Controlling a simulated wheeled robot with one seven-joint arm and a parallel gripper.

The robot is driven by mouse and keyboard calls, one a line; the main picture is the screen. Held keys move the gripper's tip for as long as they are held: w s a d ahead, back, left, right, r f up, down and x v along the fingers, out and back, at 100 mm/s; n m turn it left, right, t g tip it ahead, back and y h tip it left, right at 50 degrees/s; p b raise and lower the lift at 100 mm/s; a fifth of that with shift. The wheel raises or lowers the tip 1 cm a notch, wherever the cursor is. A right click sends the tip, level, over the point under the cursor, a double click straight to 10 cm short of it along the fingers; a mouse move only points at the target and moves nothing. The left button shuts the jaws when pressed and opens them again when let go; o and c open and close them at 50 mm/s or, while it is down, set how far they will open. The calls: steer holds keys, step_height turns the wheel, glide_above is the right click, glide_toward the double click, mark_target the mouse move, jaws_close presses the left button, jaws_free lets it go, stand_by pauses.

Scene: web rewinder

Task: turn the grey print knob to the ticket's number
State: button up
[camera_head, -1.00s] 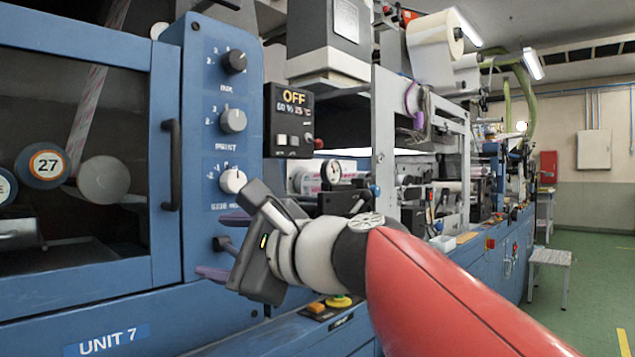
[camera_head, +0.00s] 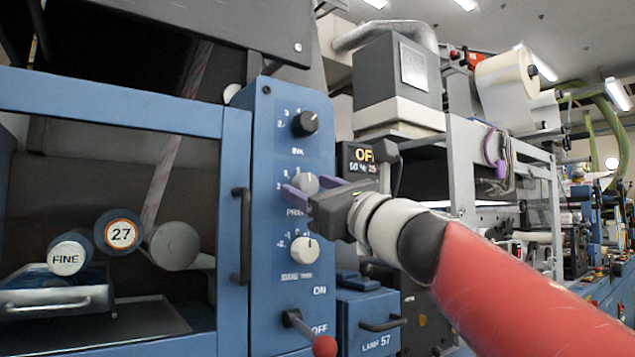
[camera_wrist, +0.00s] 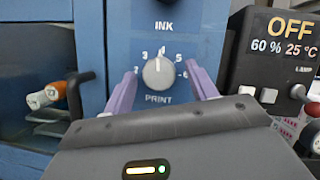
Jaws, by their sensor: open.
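The grey print knob (camera_head: 306,182) is on the blue panel (camera_head: 266,150), between a black knob above and a white knob below. In the wrist view the print knob (camera_wrist: 158,73) sits above the label PRINT, and its light pointer mark points up, near the 4. My gripper (camera_wrist: 161,72) is open, with one purple finger on each side of the knob and gaps between. In the head view my gripper (camera_head: 304,187) partly covers the knob. I cannot make out a ticket in either view.
The black ink knob (camera_head: 304,123) is above, the white knob (camera_head: 305,250) below. A door handle (camera_head: 241,237) stands out on the left, a red-tipped lever (camera_head: 324,346) lower down. A black display box (camera_wrist: 277,60) reading OFF is close on the right.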

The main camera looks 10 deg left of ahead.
steer(key=shift+a, duration=0.1)
steer(key=c, duration=1)
steer(key=shift+n+g, duration=0.3)
steer(key=n+g, duration=0.1)
steer(key=n, duration=0.1)
steer(key=n+g, duration=0.1)
steer(key=n, duration=0.1)
steer(key=shift+w+r+n+y, duration=0.1)
steer(key=shift+w+n+y, duration=0.05)
steer(key=shift+n+y, duration=0.15)
steer(key=n+g+p, duration=0.1)
steer(key=n+g, duration=0.1)
steer(key=n, duration=0.2)
steer(key=shift+r+n, duration=0.15)
steer(key=shift+n, duration=0.15)
steer(key=n, duration=0.2)
steer(key=n+g, duration=0.1)
steer(key=n, duration=0.1)
steer(key=shift+w+g+h+p, duration=0.1)
steer(key=shift+g+h+p, duration=0.2)
steer(key=shift+h+p, duration=0.1)
steer(key=shift+r+n+g+h, duration=0.1)
steer(key=shift+n+g+h, duration=0.4)
steer(key=shift+n, duration=1.4)
steer(key=shift+d, duration=0.2)
